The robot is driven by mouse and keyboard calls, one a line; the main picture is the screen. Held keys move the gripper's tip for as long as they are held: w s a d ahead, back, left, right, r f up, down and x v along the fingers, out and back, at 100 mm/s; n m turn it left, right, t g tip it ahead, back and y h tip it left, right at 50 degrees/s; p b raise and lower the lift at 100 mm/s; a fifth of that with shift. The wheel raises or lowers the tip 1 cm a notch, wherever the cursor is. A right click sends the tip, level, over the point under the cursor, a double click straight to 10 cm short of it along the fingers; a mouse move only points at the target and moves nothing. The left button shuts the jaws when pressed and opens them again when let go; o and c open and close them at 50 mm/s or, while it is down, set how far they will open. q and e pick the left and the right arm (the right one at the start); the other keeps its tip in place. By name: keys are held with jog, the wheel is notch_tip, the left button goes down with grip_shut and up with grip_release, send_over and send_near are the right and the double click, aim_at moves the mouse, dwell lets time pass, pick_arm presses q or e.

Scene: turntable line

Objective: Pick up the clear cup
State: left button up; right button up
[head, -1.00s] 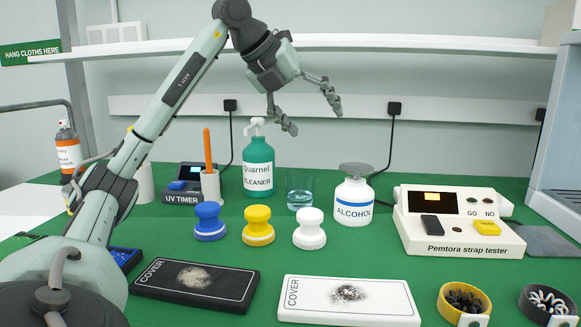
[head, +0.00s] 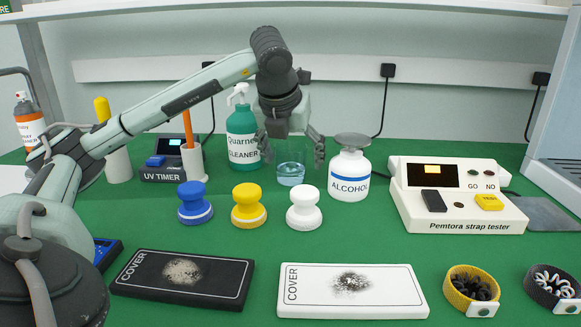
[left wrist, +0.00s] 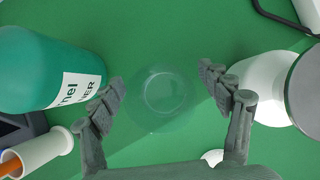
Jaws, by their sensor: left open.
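The clear cup (head: 290,175) stands upright on the green table, with what looks like bluish liquid low inside. My left gripper (head: 292,150) points down above it with its fingers spread. In the left wrist view the cup (left wrist: 165,92) shows as a faint round outline between the two open fingers (left wrist: 164,95), with green visible on both sides, so neither finger appears to touch it. My right gripper is not in view.
The green cleaner bottle (head: 243,140) stands close left of the cup, and the alcohol bottle (head: 349,180) close right. Blue (head: 195,204), yellow (head: 249,206) and white (head: 304,208) knobs stand in front. The strap tester (head: 455,205) is farther right.

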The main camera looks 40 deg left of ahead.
pick_arm(q)
jog(key=shift+w+a+f, duration=0.15)
jog(key=shift+w+f, duration=0.15)
jog(key=shift+f, duration=0.25)
jog(key=c, duration=1.4)
jog(key=shift+r, duration=0.1)
